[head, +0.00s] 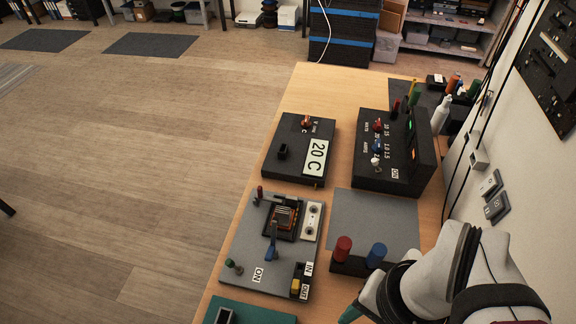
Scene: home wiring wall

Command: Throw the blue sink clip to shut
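The blue sink clip (271,243) is a blue lever on a grey board (253,228) in the head view. It reaches from the front of a black-framed heat sink with orange-brown fins (284,217) towards an ON label (258,275). Its wider blue end lies nearest the front of the board. I cannot tell how far it is raised. No part of my arm touches the clip.
A red and a blue cylinder (376,254) stand in a dark holder between the board and my arm. Behind are a black 20 C panel (299,150) and a black switch box (390,170). The wall borders the right.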

